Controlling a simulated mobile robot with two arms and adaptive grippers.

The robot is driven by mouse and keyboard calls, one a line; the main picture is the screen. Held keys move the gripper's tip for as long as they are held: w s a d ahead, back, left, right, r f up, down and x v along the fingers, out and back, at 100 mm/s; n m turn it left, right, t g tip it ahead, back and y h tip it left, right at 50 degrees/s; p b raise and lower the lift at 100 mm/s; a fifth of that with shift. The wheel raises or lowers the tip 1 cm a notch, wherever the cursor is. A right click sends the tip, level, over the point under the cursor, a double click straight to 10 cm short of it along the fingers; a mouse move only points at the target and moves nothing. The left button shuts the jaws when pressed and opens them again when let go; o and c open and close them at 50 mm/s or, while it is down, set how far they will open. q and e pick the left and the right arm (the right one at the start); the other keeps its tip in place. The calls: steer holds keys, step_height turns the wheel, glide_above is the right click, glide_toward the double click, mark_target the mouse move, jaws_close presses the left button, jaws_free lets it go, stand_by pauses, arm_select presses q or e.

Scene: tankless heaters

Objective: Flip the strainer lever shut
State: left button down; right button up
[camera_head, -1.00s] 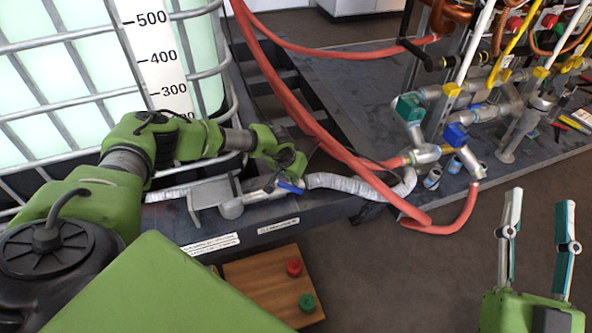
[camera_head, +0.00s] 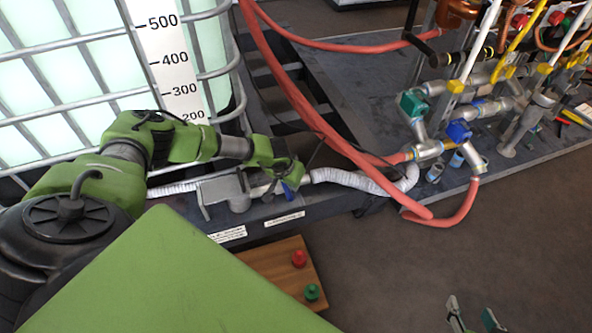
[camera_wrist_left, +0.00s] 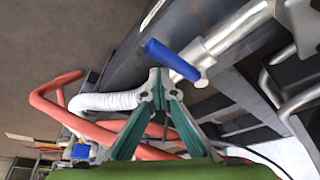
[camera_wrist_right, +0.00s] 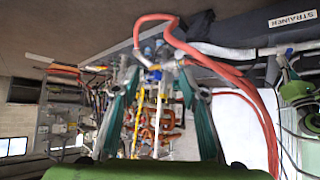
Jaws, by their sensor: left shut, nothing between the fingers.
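The strainer lever is a blue handle (camera_head: 289,188) on a silver valve pipe at the front edge of the dark platform. In the left wrist view the blue handle (camera_wrist_left: 172,60) stands crosswise to the pipe (camera_wrist_left: 232,33). My left gripper (camera_wrist_left: 160,80) is shut and empty, its tips close beside the handle; I cannot tell whether they touch it. In the head view the left gripper's body (camera_head: 283,168) hides its tips and part of the valve. My right gripper (camera_head: 472,313) is open and empty at the lower edge; its spread fingers (camera_wrist_right: 157,72) show in the right wrist view.
A white corrugated hose (camera_head: 350,179) and red hoses (camera_head: 300,105) run just right of the valve. A caged tank (camera_head: 95,75) stands behind my left arm. A wooden board (camera_head: 270,262) with red and green knobs lies below. Open floor (camera_head: 400,270) is at the right.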

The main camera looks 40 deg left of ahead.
arm_select(q)
steer(key=shift+s+a+f, duration=0.15)
steer(key=shift+s+a, duration=0.05)
steer(key=shift+s, duration=0.25)
arm_select(e)
steer(key=shift+s+d+f+g, duration=0.35)
steer(key=shift+s+f+g, duration=0.25)
steer(key=shift+s, duration=0.25)
arm_select(q)
steer(key=shift+s+a+f, duration=0.1)
steer(key=w+d+r, duration=0.2)
steer(key=w+d, duration=0.1)
steer(key=w, duration=0.1)
step_height(320, 180, up, 9)
steer(key=s+a+p, duration=0.2)
steer(key=s+p, duration=0.1)
arm_select(e)
steer(key=s+d+f+g, duration=0.1)
steer(key=s+g, duration=0.1)
steer(key=s, duration=0.2)
steer(key=s+d+f+g+h, duration=0.1)
steer(key=s+d+g, duration=0.1)
steer(key=s, duration=0.3)
steer(key=shift+d+f+m+g, duration=0.2)
steer(key=shift+f+m+g, duration=0.05)
steer(key=shift+m+g, duration=0.05)
arm_select(q)
steer(key=shift+a+f, duration=0.1)
